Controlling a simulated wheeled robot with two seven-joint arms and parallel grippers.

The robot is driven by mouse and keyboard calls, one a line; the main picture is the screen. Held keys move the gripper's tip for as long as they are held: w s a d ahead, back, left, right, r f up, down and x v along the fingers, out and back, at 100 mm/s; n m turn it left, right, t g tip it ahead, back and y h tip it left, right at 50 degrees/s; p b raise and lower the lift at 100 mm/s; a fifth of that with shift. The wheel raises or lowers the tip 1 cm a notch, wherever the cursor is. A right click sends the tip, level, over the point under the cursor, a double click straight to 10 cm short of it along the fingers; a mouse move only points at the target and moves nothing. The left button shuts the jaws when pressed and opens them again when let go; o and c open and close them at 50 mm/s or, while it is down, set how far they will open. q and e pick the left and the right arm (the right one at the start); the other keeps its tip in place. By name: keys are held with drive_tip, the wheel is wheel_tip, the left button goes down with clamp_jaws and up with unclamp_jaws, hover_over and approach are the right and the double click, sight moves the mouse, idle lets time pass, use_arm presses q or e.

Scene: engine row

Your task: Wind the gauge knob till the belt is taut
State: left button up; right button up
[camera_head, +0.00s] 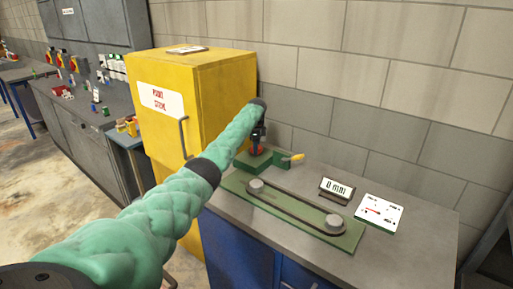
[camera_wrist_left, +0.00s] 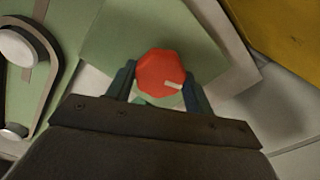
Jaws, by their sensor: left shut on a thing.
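The red gauge knob (camera_head: 257,150) stands on a green block (camera_head: 272,166) at the back left of the bench. In the left wrist view the knob (camera_wrist_left: 163,72) is an octagon with a pale pointer mark toward its lower right. My left gripper (camera_head: 258,143) comes down over it from above, its fingers on both sides, shut on it. The dark belt (camera_head: 295,209) runs around two grey pulleys on a green plate (camera_head: 238,184). A small display (camera_head: 337,189) reads "0 mm". My right gripper is out of view.
A white card with a red mark (camera_head: 380,211) lies right of the display. A yellow-handled tool (camera_head: 293,157) is by the green block. A yellow cabinet (camera_head: 217,95) stands left of the bench. The bench's right front (camera_head: 420,245) is clear.

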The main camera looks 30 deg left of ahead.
use_arm(q)
drive_tip(key=shift+a+r, duration=0.1)
drive_tip(key=shift+r, duration=0.15)
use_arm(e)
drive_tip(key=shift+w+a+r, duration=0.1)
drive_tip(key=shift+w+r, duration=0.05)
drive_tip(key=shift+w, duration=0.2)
use_arm(q)
drive_tip(key=shift+w, duration=0.1)
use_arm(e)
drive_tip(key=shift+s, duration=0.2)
use_arm(q)
drive_tip(key=o, duration=1)
drive_tip(key=shift+f, duration=0.1)
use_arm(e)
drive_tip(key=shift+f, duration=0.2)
